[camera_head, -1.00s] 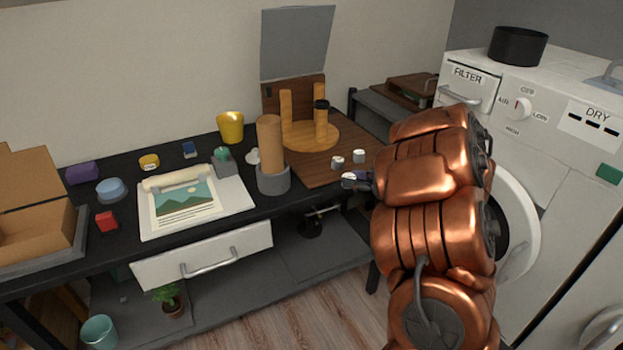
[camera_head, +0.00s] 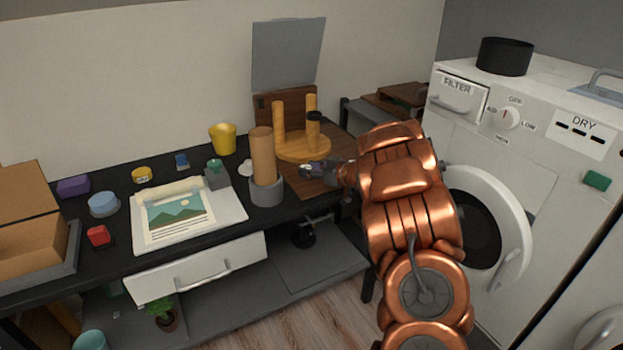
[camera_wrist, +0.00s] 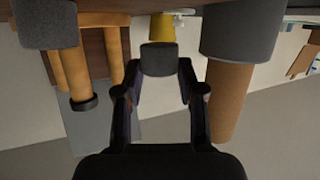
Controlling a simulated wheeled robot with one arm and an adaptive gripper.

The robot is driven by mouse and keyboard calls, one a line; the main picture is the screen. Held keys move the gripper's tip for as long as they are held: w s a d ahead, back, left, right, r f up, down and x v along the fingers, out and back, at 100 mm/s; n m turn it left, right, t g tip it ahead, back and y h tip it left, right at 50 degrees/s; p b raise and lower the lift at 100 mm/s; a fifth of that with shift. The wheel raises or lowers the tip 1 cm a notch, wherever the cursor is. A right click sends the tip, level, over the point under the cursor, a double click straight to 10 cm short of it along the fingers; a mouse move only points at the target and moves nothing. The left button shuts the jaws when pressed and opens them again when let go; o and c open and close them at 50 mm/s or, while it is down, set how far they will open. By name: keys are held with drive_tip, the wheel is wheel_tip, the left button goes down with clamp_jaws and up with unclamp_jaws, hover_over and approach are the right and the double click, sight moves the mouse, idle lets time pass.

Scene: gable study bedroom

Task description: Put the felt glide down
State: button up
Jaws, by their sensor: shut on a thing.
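My gripper (camera_head: 308,170) is over the brown board by the upturned round stool (camera_head: 303,147). In the wrist view, where the scene is upside down, my gripper (camera_wrist: 158,68) is shut on a small grey cylinder, which looks like the felt glide (camera_wrist: 158,58). Whether it touches the board is unclear. The stool's wooden legs (camera_wrist: 112,55) are at left in that view; one has a dark cap (camera_wrist: 84,103). Another grey cylinder (camera_wrist: 48,27) is at upper left, perhaps a second glide. In the head view my gripper and arm hide the glides.
A grey holder (camera_head: 267,192) with a wooden cylinder (camera_head: 262,153) stands close left of my gripper. A yellow cup (camera_head: 223,138) is behind. A picture sheet (camera_head: 176,213) and small items fill the desk's left. The dryer (camera_head: 540,130) is at right.

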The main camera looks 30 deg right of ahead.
sight(311, 188)
drive_tip(key=shift+f, duration=1.65)
drive_tip(key=shift+f, duration=0.15)
drive_tip(key=o, duration=0.9)
drive_tip(key=shift+o, duration=0.2)
